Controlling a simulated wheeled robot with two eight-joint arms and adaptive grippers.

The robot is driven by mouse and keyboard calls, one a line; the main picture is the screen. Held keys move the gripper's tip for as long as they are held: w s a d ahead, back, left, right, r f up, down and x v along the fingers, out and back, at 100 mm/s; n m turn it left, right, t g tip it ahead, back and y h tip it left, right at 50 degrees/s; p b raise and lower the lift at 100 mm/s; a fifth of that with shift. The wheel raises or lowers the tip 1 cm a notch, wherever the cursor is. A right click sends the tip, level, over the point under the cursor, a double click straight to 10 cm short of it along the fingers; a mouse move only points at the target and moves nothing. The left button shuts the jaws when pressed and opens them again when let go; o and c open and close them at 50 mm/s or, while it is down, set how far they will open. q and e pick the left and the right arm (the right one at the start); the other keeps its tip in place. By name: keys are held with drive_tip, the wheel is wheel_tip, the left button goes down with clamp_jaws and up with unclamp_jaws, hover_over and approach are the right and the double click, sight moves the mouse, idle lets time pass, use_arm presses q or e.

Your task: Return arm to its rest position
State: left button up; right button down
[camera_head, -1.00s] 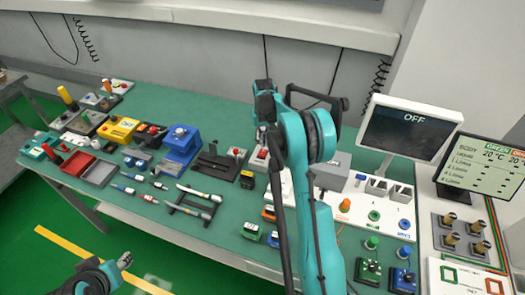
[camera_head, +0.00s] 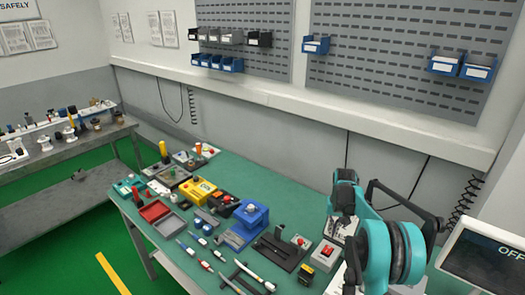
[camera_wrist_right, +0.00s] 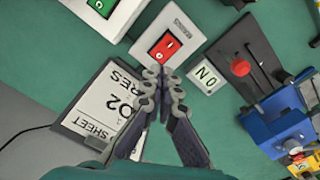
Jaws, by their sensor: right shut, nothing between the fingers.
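My right arm, teal and dark grey, rises at the right of the head view, with its right gripper (camera_head: 343,199) above the far side of the green bench (camera_head: 296,190). In the right wrist view the gripper's two fingers (camera_wrist_right: 164,88) are closed together at the tips with nothing between them. Just past the fingertips in that view is a white box with a red rocker switch (camera_wrist_right: 165,48). I cannot tell whether the fingers touch it. My left gripper is out of view.
A blue device (camera_head: 245,222), a yellow box (camera_head: 198,189) and a red tray (camera_head: 154,211) stand on the bench. A dark monitor (camera_head: 478,250) stands at the right. A white sheet (camera_wrist_right: 92,118) lies beside the fingers. Blue bins (camera_head: 316,45) hang on the wall.

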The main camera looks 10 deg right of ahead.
drive_tip(key=s+a+r+n+t+b, duration=0.2)
drive_tip(key=s+a+r+t+b, duration=0.15)
drive_tip(key=s+a+r, duration=0.8)
drive_tip(key=s+a+f+t+b, duration=0.1)
drive_tip(key=s+a+f, duration=0.1)
drive_tip(key=s, duration=0.3)
drive_tip(key=s+a+f+n+t+b, duration=0.1)
drive_tip(key=s+a+f+b, duration=0.1)
drive_tip(key=s, duration=0.4)
drive_tip(key=s+a+f+t+b, duration=0.1)
drive_tip(key=s+a+f, duration=0.2)
drive_tip(key=s+a, duration=0.3)
drive_tip(key=shift+s+f+n+t+b, duration=0.15)
drive_tip(key=shift+f+n+t+b, duration=0.15)
drive_tip(key=shift+n+t, duration=0.1)
